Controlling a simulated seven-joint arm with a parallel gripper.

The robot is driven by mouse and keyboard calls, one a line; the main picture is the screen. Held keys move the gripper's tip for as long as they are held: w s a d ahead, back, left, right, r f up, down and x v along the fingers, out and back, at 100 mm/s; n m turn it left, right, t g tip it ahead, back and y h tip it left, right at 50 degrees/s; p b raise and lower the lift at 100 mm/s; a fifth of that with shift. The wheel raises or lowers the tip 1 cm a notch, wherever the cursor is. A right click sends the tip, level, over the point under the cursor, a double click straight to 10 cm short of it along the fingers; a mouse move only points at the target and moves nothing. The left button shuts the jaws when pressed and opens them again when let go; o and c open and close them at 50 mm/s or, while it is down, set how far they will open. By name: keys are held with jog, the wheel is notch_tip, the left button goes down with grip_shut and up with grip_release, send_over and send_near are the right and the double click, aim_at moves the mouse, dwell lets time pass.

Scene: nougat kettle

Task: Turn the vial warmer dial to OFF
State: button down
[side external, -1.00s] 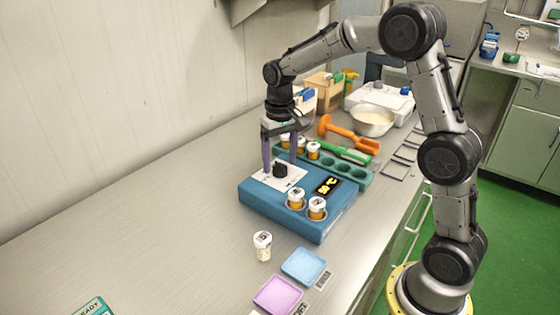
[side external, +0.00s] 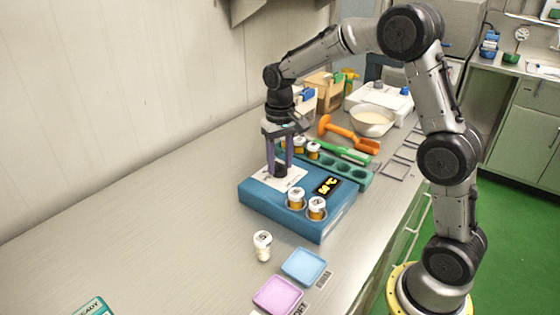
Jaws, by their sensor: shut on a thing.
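The vial warmer (side external: 270,203) is a blue box on the steel bench, with a white dial plate (side external: 296,179) on its top. Its black dial (side external: 280,170) stands on that plate, partly hidden by the fingers. My gripper (side external: 280,165) points straight down over the plate, its purple fingers shut on the dial. Two amber vials with white caps, a left one (side external: 296,199) and a right one (side external: 316,208), sit in the warmer's front. The dial's pointer and plate markings are too small to read.
A loose vial (side external: 262,245), a blue tray (side external: 303,266) and a pink tray (side external: 277,295) lie in front. An orange tool (side external: 348,136) and a bowl (side external: 372,121) are behind.

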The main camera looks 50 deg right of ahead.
jog(key=n, duration=0.4)
jog(key=shift+n, duration=0.3)
jog(key=n, duration=0.4)
jog(key=shift+r+n, duration=0.1)
jog(key=shift+n, duration=0.2)
jog(key=n, duration=0.4)
jog(key=shift+n, duration=2.3)
jog(key=shift+c, duration=1.8)
grip_release()
